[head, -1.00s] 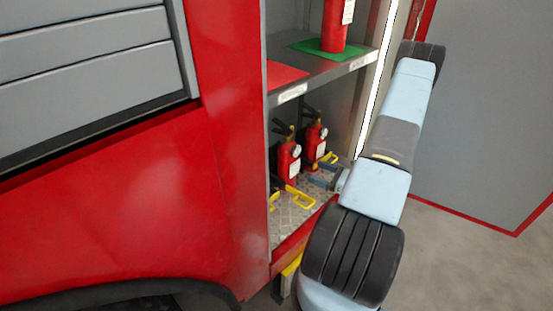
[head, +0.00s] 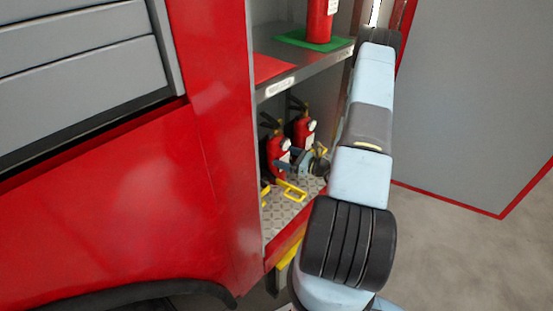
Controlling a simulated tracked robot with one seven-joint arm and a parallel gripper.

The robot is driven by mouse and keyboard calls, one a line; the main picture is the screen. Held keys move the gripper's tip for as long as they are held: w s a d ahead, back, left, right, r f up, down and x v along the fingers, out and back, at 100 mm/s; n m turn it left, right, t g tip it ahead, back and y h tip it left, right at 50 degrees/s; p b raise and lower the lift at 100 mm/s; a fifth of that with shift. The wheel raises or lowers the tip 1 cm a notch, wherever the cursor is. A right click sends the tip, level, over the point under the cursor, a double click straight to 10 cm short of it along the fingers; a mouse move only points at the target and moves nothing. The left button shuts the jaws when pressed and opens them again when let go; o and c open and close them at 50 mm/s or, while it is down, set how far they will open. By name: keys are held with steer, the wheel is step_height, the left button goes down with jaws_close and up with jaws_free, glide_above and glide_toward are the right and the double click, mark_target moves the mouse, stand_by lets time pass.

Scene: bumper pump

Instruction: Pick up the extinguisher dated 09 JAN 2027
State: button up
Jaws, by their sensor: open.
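Two small red extinguishers stand side by side on the lower floor of the open locker, a nearer left one (head: 275,158) and a farther right one (head: 302,128). Both have black handles, a round gauge and a pale label. A larger red extinguisher (head: 319,22) stands on a green mat on the shelf above, its top cut off by the frame. No date is readable on any label. My gripper (head: 293,157) is open inside the lower bay, in front of the small extinguishers and close to the left one. I cannot tell whether it touches either.
The shelf (head: 330,54) lies above my gripper, with a red mat (head: 270,67) and a green mat (head: 290,37). Yellow brackets (head: 292,191) stick up from the tread-plate floor (head: 278,214). A red body panel (head: 205,140) bounds the bay on the left.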

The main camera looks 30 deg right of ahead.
mark_target(276, 154)
steer(key=x, duration=0.4)
steer(key=shift+d, duration=0.1)
steer(key=c, duration=1.6)
jaws_close()
steer(key=shift+r, duration=0.1)
